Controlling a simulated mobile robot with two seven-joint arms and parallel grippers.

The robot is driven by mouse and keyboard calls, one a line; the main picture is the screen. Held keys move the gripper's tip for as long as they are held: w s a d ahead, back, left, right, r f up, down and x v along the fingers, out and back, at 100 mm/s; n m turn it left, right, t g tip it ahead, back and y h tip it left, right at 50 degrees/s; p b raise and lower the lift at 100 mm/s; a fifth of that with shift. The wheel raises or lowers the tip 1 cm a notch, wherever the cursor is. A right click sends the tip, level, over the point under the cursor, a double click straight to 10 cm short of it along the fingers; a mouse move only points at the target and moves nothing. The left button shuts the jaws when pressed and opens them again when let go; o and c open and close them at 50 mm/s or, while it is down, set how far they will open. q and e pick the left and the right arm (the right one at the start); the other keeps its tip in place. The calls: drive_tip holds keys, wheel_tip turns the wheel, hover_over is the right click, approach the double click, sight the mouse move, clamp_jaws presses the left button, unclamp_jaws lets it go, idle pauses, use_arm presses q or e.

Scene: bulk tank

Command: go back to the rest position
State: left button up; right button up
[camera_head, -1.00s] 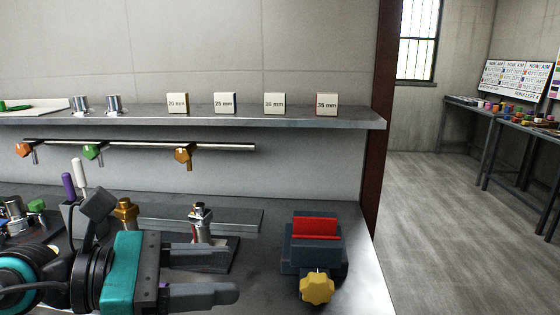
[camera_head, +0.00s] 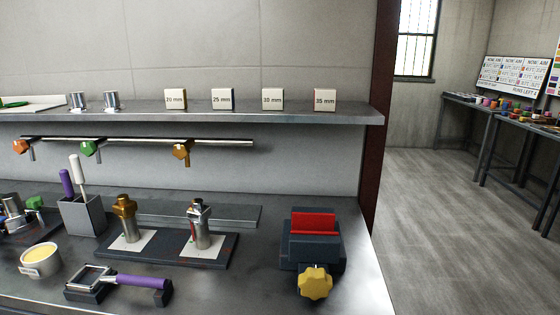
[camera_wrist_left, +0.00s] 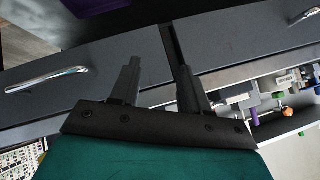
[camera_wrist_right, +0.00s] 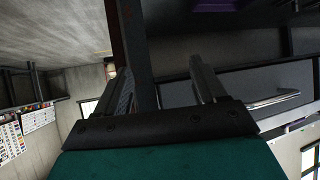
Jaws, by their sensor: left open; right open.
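My left gripper (camera_wrist_left: 158,72) shows in the left wrist view, open with nothing between its fingers. Grey drawer fronts with bar handles lie beyond the fingers there. My right gripper (camera_wrist_right: 160,72) shows in the right wrist view, also open and empty. A dark drawer front (camera_wrist_right: 270,92) with a bar handle is to the right of its fingers. Neither gripper nor arm is in the head view.
The bench holds a vise (camera_head: 314,241) with red jaws, a base plate (camera_head: 215,250) with two metal fittings, a purple-handled tool (camera_head: 142,282), a cup (camera_head: 40,262) and a holder (camera_head: 82,217). The shelf (camera_head: 350,115) carries labelled blocks. Floor (camera_head: 440,220) at right is clear.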

use_arm(q)
drive_tip(key=s+d+f+n+g+h, duration=0.25)
drive_tip(key=s+f+g, duration=0.3)
drive_tip(key=s, duration=0.45)
drive_tip(key=w+d+f+t+h+p, duration=0.1)
drive_tip(key=w+d+f+t+p, duration=0.2)
drive_tip(key=w+t, duration=0.4)
drive_tip(key=shift+d+f+m+p, duration=0.3)
drive_tip(key=shift+f+m+p, duration=0.15)
drive_tip(key=shift+f+p, duration=0.55)
use_arm(e)
drive_tip(key=shift+s+d+r+h, duration=0.2)
drive_tip(key=shift+d+r, duration=0.3)
drive_tip(key=shift+r, duration=0.25)
drive_tip(key=shift+s+d+r+h, duration=0.1)
drive_tip(key=shift+s+d+r, duration=0.1)
drive_tip(key=shift+d+r, duration=0.4)
use_arm(q)
drive_tip(key=shift+r, duration=0.15)
use_arm(e)
drive_tip(key=shift+a+r, duration=0.1)
drive_tip(key=shift+a, duration=0.05)
